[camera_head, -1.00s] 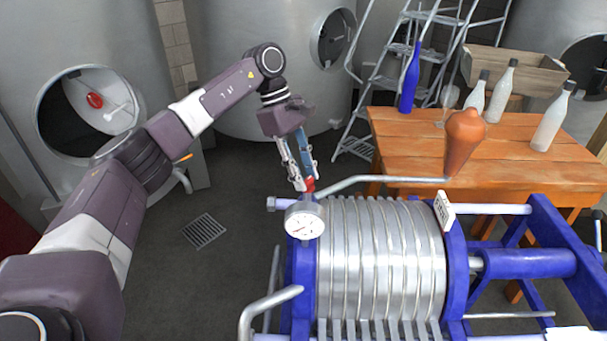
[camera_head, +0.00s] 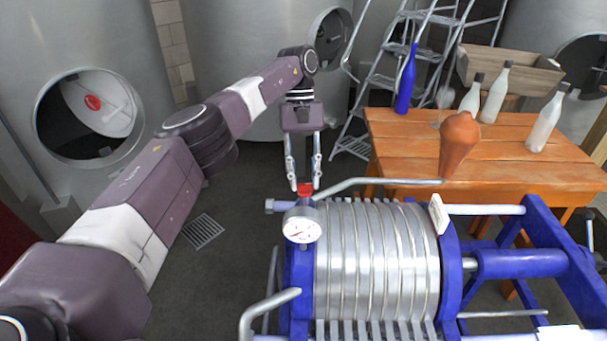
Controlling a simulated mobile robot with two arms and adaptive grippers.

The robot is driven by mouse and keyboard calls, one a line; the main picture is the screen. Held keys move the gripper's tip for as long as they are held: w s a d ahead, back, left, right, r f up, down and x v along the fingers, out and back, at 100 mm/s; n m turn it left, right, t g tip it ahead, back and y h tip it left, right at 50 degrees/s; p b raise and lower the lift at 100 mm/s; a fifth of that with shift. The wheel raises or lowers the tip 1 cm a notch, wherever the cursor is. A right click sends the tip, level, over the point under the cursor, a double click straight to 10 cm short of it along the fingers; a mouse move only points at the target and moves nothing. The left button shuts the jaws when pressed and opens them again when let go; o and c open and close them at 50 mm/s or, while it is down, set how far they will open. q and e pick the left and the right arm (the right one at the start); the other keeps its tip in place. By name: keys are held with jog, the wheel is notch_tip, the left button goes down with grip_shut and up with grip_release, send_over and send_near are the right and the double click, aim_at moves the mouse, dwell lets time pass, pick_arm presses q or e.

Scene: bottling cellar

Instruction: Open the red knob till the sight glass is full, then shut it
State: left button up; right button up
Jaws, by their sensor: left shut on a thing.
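The red knob (camera_head: 305,189) sits on top of the filter press at its left end, just above a round white dial gauge (camera_head: 301,225). My left gripper (camera_head: 304,186) points down from above and is shut on the red knob, one finger at each side. A metal pipe (camera_head: 370,182) runs right from near the knob to an orange-brown, bulb-topped piece (camera_head: 458,145). I cannot tell whether that piece is the sight glass, and no fill level is readable. My right gripper is not in view.
The filter press has silver plates (camera_head: 375,260) and a blue frame (camera_head: 520,263). Behind it, a wooden table (camera_head: 400,145) bears a blue bottle (camera_head: 406,80), several pale bottles and a wooden crate (camera_head: 510,68). A metal stepladder (camera_head: 385,82) and large steel tanks stand behind.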

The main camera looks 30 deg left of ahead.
pick_arm(q)
jog(key=shift+w+r+m+y, duration=0.15)
jog(key=shift+m+y, duration=0.15)
jog(key=shift+m, duration=0.2)
jog(key=o, duration=1.2)
jog(key=shift+c, duration=0.2)
